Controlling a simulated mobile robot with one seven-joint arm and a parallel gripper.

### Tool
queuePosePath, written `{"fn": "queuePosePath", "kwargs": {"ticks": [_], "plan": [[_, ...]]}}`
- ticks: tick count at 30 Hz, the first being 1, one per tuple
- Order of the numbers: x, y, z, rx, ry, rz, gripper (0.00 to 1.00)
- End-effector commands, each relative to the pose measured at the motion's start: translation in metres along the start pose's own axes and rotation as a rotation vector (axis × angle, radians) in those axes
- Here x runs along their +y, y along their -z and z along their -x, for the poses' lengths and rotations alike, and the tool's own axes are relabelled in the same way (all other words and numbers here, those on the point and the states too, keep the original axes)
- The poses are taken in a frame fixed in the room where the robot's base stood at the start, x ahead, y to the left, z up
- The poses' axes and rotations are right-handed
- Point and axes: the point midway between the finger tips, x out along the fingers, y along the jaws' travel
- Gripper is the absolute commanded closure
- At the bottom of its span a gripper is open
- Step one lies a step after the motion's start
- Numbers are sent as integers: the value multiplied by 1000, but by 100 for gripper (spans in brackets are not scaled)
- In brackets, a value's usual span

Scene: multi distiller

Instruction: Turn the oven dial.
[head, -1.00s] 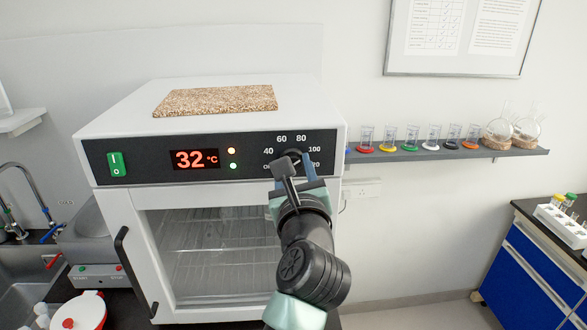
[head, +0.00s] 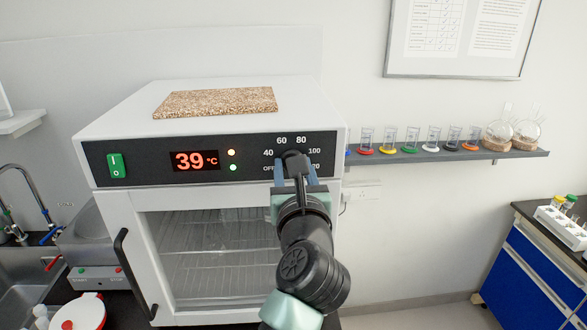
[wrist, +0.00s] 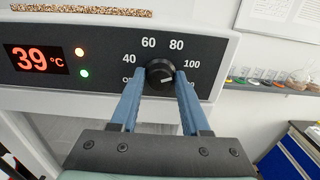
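The oven dial (wrist: 160,74) is a round black knob on the black control panel. Its light pointer mark lies toward the right side in the wrist view. My gripper (wrist: 160,75) has its two blue fingers on either side of the dial, and a narrow gap seems to show beside it. The fingers look open around the dial. In the head view, my gripper (head: 294,172) stands upright in front of the panel and hides most of the dial. The oven (head: 120,230) is white with a glass door, and its display (head: 195,161) reads 39 °C.
A green power switch (head: 117,165) is at the panel's left. A door handle (head: 133,270) sticks out below. A cork-like board (head: 215,102) lies on the oven top. A grey wall shelf (head: 450,154) with glassware is to the right.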

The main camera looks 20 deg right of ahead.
Motion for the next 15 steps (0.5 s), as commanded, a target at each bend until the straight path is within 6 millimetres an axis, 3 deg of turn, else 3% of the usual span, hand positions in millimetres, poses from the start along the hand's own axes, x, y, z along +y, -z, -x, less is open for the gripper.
{"fn": "queuePosePath", "kwargs": {"ticks": [1, 4, 15], "plan": [[0, -2, 0, -4, 0, 0, 44], [0, -2, 0, -3, 0, 0, 28], [0, 0, 3, 0, -1, 2, 28]]}}
